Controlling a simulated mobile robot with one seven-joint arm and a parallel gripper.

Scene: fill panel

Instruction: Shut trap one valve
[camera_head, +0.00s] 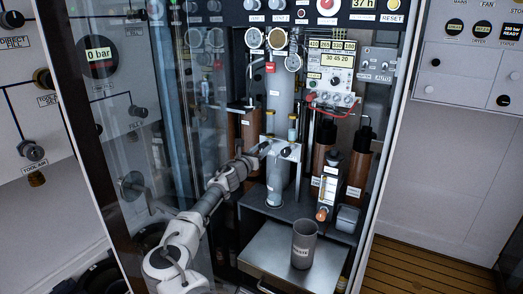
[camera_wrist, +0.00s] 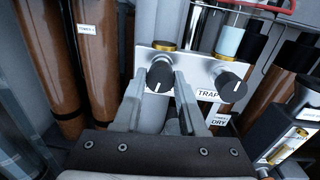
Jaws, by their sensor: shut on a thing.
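A pale metal plate (camera_wrist: 197,72) carries two black valve knobs with white pointer lines. The left knob (camera_wrist: 160,77) sits between the fingertips of my gripper (camera_wrist: 159,82), which is shut on it. Its pointer line looks roughly upright, leaning slightly. The right knob (camera_wrist: 233,84) is free, beside my right finger, with a tilted pointer. A "TRAP" label (camera_wrist: 208,96) is partly hidden, so its number cannot be read; the left knob's label is hidden. In the head view my gripper (camera_head: 263,149) reaches the plate (camera_head: 291,155) from the left, and the right knob (camera_head: 286,153) shows there too.
Brown cylinders (camera_wrist: 97,55) stand left of the plate. A flow meter (camera_head: 326,195) and more brown cylinders (camera_head: 360,160) stand to the right. A grey waste cup (camera_head: 303,245) stands on the metal tray (camera_head: 270,250) below. A glass panel (camera_head: 200,110) is at left.

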